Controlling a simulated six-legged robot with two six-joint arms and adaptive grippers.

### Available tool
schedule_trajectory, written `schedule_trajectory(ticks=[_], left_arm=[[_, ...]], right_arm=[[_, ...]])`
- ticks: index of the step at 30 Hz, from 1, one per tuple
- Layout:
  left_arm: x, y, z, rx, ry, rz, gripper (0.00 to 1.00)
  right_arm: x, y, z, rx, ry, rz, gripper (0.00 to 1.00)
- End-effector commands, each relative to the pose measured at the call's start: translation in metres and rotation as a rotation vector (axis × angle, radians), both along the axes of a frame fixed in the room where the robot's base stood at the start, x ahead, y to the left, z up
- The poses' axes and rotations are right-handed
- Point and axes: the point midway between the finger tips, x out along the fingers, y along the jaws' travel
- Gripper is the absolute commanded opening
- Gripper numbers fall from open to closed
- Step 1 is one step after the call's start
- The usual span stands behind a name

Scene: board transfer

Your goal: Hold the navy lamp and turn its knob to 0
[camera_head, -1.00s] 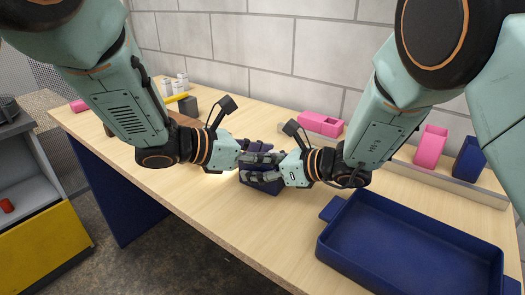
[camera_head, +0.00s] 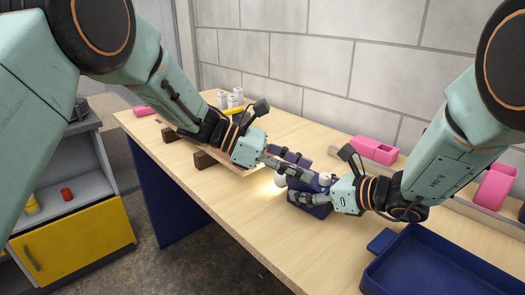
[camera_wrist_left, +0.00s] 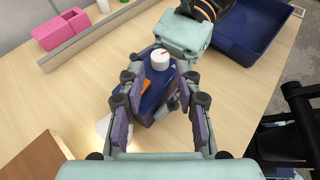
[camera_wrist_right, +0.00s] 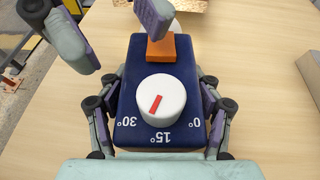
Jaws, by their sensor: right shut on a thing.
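The navy lamp (camera_head: 314,211) is a dark blue box on or just above the table. My right gripper (camera_head: 302,187) is shut on its sides. In the right wrist view the lamp's top (camera_wrist_right: 128,92) carries an orange switch (camera_wrist_right: 161,48) and a white knob (camera_wrist_right: 161,95). The knob's red mark points between the printed 15° and 30°, away from 0°. The knob also shows in the left wrist view (camera_wrist_left: 160,59). A pale bulb (camera_head: 280,181) glows at the lamp's end. My left gripper (camera_head: 287,161) is open just above the lamp, fingers apart, empty.
A navy tray (camera_head: 425,265) stands at the front right. Pink holders (camera_head: 374,150) and a low rail lie along the back. A wooden board on blocks (camera_head: 205,158) is under my left arm, with white cylinders (camera_head: 230,98) behind. The front middle of the table is clear.

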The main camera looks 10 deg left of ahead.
Motion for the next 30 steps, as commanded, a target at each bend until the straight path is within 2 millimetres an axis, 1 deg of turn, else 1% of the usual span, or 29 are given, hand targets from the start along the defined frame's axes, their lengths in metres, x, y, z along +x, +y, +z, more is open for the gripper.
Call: schedule_trajectory(ticks=[1, 9, 15, 20, 27, 30], left_arm=[[0.000, 0.009, 0.005, -0.003, -0.002, 0.004, 0.33], [-0.005, 0.049, 0.021, -0.002, -0.001, 0.003, 0.33], [-0.007, 0.068, 0.029, -0.001, -0.001, 0.002, 0.33], [-0.007, 0.074, 0.031, -0.001, 0.000, 0.001, 0.33], [-0.008, 0.074, 0.031, 0.000, 0.000, 0.000, 0.33], [-0.008, 0.073, 0.027, 0.001, 0.007, -0.001, 0.42]], right_arm=[[0.000, 0.000, 0.000, 0.000, 0.000, 0.001, 0.27], [0.000, 0.000, 0.000, 0.000, 0.000, 0.000, 0.27], [0.000, 0.000, 0.000, 0.000, 0.000, 0.000, 0.27], [0.000, 0.000, 0.000, 0.000, 0.000, 0.001, 0.27], [0.000, 0.000, 0.000, 0.000, 0.000, 0.001, 0.27], [0.000, 0.000, 0.000, 0.000, 0.000, 0.000, 0.27]])
